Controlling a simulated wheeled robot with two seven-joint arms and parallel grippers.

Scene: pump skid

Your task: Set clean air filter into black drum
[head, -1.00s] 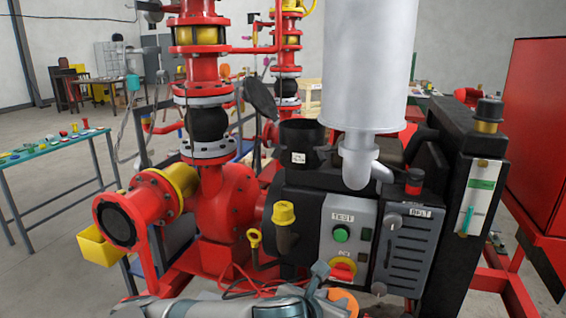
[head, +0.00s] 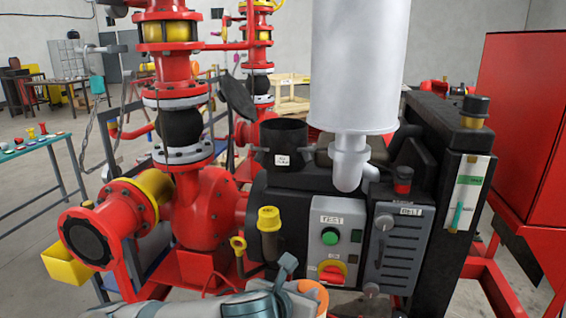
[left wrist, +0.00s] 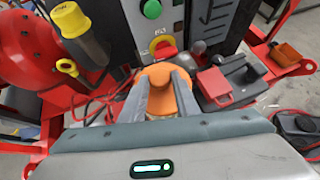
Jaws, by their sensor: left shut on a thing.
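The black drum (head: 284,150) stands on top of the engine with its open mouth up and a small white label on its side. A dark round lid (head: 237,97) hangs tilted up behind it. My left gripper (left wrist: 162,82) is shut on an orange, round-ended piece, the air filter (left wrist: 163,94), in front of the control panel. In the head view, the filter (head: 316,292) shows at the bottom edge, in front of and below the drum, partly hidden by my gripper. The drum is not seen in the left wrist view. My right gripper is not in view.
A tall white silencer (head: 355,75) stands just right of the drum. The control panel (head: 332,245) and a yellow-capped filler (head: 269,222) are between filter and drum. Red pump piping (head: 185,140) stands left. A red battery-like box (left wrist: 225,85) sits low right.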

